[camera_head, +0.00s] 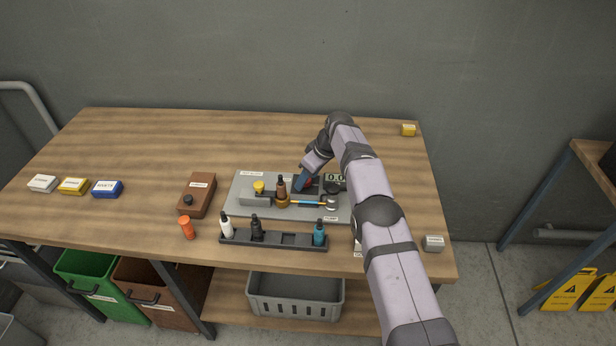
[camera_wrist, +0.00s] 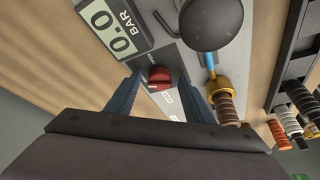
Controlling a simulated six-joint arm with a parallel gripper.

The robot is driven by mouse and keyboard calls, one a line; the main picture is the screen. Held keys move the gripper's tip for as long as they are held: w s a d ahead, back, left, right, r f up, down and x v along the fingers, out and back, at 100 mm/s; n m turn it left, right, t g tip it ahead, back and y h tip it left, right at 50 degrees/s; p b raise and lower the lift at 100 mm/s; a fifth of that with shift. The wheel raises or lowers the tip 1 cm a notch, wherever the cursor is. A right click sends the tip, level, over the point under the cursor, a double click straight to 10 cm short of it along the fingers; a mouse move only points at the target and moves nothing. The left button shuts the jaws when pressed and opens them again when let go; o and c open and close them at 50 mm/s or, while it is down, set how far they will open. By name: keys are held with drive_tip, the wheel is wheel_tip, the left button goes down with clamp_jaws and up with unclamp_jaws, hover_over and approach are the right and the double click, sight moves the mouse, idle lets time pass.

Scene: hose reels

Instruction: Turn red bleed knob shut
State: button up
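The red bleed knob (camera_wrist: 159,78) sits on the grey panel, beside the black gauge (camera_wrist: 112,24) that reads 0.0 BAR. In the wrist view the knob lies between the tips of my gripper (camera_wrist: 158,80), with a gap on both sides. The fingers are apart and hold nothing. In the head view my gripper (camera_head: 302,183) points down at the grey panel (camera_head: 240,199), and the red knob (camera_head: 308,183) is mostly hidden behind it. The gauge also shows in the head view (camera_head: 335,178).
A grey round part (camera_head: 331,203) on a blue-and-brass line stands close beside the knob. A brown bottle-shaped fitting (camera_head: 281,187) and a yellow knob (camera_head: 259,187) are to the left. The table's back left is clear.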

drive_tip(key=shift+r, duration=0.1)
drive_tip(key=shift+b+v, duration=0.95)
drive_tip(key=shift+v, duration=0.05)
drive_tip(key=shift+b+v, duration=0.8)
drive_tip(key=shift+v, duration=1.75)
drive_tip(key=m+h+p, duration=0.1)
drive_tip(key=m, duration=0.2)
drive_tip(key=s+a+m+t+p, duration=0.1)
drive_tip(key=m, duration=0.2)
drive_tip(key=a+m+t+h+p, duration=0.1)
drive_tip(key=m, duration=0.2)
drive_tip(key=shift+s+a+h, duration=0.15)
drive_tip(key=shift+s+h, duration=0.15)
drive_tip(key=shift+p+x, duration=1.45)
drive_tip(key=shift+x, duration=2.25)
